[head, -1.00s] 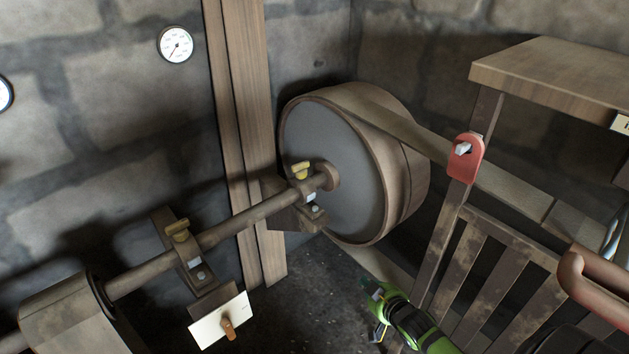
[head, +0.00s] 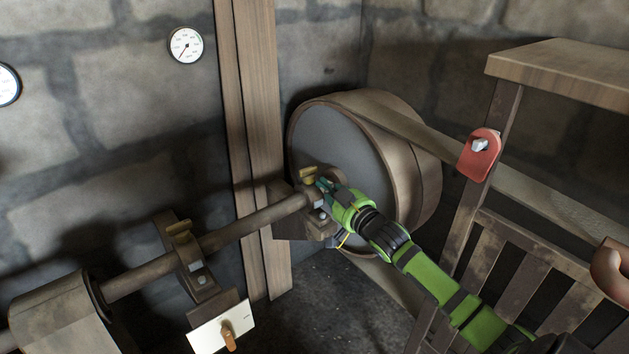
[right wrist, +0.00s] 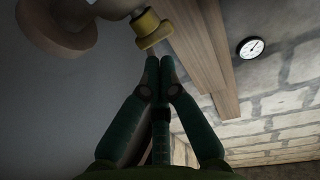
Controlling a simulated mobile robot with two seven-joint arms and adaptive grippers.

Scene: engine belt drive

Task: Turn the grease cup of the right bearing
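The right bearing (head: 295,220) carries the shaft beside the big pulley. Its brass-yellow grease cup (head: 309,173) sits on top. In the right wrist view the cup (right wrist: 151,29) shows just beyond my fingertips. My right gripper (head: 325,185) is close beside the cup, on its right in the head view. In the right wrist view its fingers (right wrist: 159,62) are together at the tips, with nothing seen between them. Whether they touch the cup is unclear. The left bearing's cup (head: 179,231) is farther along the shaft. My left gripper is not in view.
The big pulley (head: 335,145) with its belt (head: 520,190) stands just behind my right gripper. Wooden posts (head: 262,120) rise behind the shaft (head: 245,229). A slatted wooden guard (head: 500,265) with a red bracket (head: 484,160) is at the right. A white switch plate (head: 207,335) is below left.

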